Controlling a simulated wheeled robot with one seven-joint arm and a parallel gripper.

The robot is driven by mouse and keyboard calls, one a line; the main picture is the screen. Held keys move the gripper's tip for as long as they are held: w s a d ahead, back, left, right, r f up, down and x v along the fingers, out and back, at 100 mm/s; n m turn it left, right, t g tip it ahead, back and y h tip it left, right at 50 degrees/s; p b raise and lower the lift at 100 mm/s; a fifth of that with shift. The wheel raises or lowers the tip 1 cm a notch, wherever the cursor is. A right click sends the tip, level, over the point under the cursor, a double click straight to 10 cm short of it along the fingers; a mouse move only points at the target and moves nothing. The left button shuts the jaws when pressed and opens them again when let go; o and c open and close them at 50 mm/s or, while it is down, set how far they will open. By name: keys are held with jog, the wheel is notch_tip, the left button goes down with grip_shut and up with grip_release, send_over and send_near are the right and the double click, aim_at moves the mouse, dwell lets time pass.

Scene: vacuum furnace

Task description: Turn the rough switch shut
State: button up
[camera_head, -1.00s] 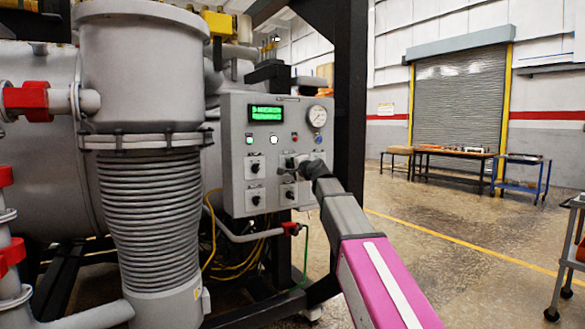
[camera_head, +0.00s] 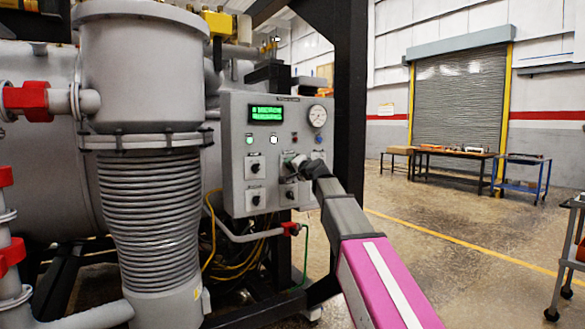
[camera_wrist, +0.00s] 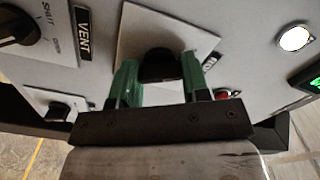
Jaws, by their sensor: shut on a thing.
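The grey control panel (camera_head: 272,180) carries several black rotary switches on white plates. My gripper (camera_head: 292,161) is at the upper middle switch, which it mostly hides in the head view. In the wrist view, the green fingertips of my gripper (camera_wrist: 157,80) sit on both sides of a black knob (camera_wrist: 160,65) on a white plate (camera_wrist: 205,42). The gripper is shut on this knob. The label beside the plate is mostly covered by a finger, so I cannot read the switch's name. The knob's pointer direction is also hidden.
Beside it is the VENT switch (camera_wrist: 20,28), with SHUT marked on its plate. The panel also has a green display (camera_head: 267,114), a round gauge (camera_head: 317,116) and lit buttons. A large ribbed pipe (camera_head: 150,215) stands left. Open floor (camera_head: 450,240) lies right.

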jog(key=o, duration=0.9)
jog(key=shift+s, duration=0.15)
jog(key=v, duration=1)
jog(key=shift+s+d, duration=0.2)
jog(key=shift+d, duration=0.1)
